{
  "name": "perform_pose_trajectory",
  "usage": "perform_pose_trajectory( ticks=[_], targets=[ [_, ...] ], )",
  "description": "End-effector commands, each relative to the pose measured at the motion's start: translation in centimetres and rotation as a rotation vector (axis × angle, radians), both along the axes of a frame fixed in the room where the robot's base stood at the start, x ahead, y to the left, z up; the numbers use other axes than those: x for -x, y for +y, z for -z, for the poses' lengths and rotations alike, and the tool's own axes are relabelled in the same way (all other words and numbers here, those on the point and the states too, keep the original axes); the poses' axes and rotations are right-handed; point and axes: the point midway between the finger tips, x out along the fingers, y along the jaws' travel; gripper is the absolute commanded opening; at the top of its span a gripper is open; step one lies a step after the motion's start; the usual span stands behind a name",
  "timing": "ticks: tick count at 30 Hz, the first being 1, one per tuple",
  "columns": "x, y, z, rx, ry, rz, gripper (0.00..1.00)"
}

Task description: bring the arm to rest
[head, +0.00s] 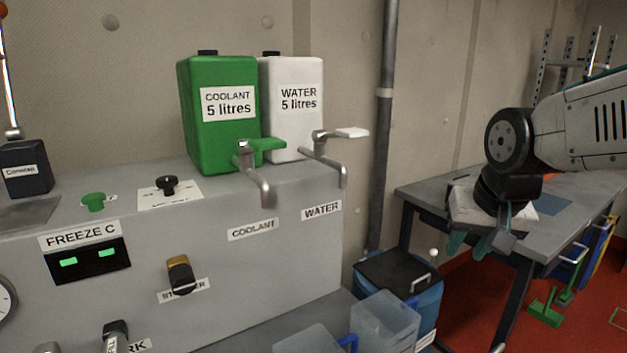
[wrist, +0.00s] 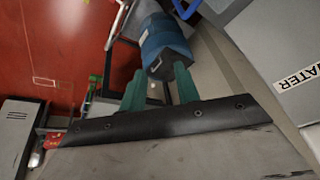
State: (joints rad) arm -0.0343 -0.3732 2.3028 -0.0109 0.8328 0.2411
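My gripper (head: 478,244) hangs from my arm at the right of the head view, fingers pointing down, in front of the grey table. Its two teal fingers are apart with nothing between them. In the wrist view the gripper (wrist: 158,88) also shows its fingers spread, with a blue bin (wrist: 166,45) beyond them. The arm reaches in from the right edge of the head view, and its base is out of view.
A grey machine (head: 290,255) with a green coolant tank (head: 215,145), a white water tank (head: 295,140) and two taps fills the left. The blue bin (head: 428,305) and clear containers (head: 385,320) stand below. A grey table (head: 560,235) is behind my gripper.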

Motion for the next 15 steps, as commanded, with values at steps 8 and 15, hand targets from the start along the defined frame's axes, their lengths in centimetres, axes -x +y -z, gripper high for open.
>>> perform_pose_trajectory(
  ticks=[8,15],
  targets=[
    [8.2,-0.9,-1.5,0.061,-0.086,-0.129,0.32],
    [13.6,-1.2,0.6,0.08,0.008,-0.188,0.32]
  ],
)
